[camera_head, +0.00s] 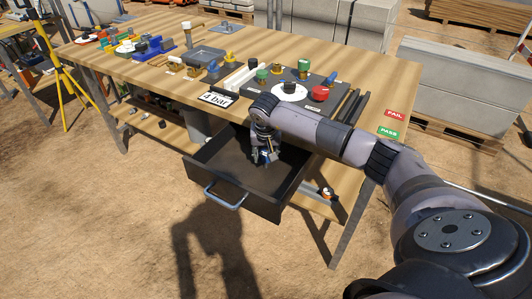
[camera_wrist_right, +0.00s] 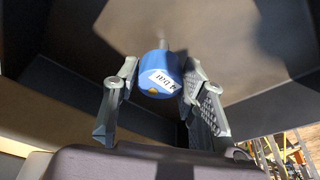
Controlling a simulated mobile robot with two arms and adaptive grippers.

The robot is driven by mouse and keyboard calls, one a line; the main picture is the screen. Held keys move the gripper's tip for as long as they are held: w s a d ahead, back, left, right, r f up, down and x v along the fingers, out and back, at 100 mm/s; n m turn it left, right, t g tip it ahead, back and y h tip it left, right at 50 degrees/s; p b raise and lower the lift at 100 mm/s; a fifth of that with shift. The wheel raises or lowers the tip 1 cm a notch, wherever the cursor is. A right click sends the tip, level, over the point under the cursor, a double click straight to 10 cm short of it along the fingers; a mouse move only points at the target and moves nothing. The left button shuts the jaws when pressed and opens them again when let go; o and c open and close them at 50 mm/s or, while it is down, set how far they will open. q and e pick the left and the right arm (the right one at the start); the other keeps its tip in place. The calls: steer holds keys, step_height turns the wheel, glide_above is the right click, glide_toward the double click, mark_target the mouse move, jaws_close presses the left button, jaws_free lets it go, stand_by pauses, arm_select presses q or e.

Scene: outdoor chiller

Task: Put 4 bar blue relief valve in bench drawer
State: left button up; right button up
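The blue 4 bar relief valve (camera_wrist_right: 160,75) sits between the fingertips of my right gripper (camera_wrist_right: 160,85), its white "4 bar" label turned toward the wrist camera. The fingertips meet its two sides, so the gripper looks shut on it. In the head view, my right gripper (camera_head: 265,153) points down inside the open bench drawer (camera_head: 222,178). The valve is a small blue patch (camera_head: 267,158) there, low over or touching the drawer floor; I cannot tell which. My left gripper is not in view.
The drawer is pulled out below the workbench top (camera_head: 392,80), with its handle (camera_head: 225,197) at the front. A "4 bar" sign (camera_head: 215,99), a red valve (camera_head: 320,93) and other parts stand on the bench. FAIL (camera_head: 394,114) and PASS (camera_head: 389,132) labels are at right.

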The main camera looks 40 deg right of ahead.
steer(key=o, duration=0.3)
steer(key=shift+o, duration=0.2)
steer(key=shift+r, duration=0.65)
steer(key=b+v, duration=0.1)
steer(key=v, duration=1)
steer(key=shift+s+a, duration=0.15)
steer(key=shift+a+f, duration=0.1)
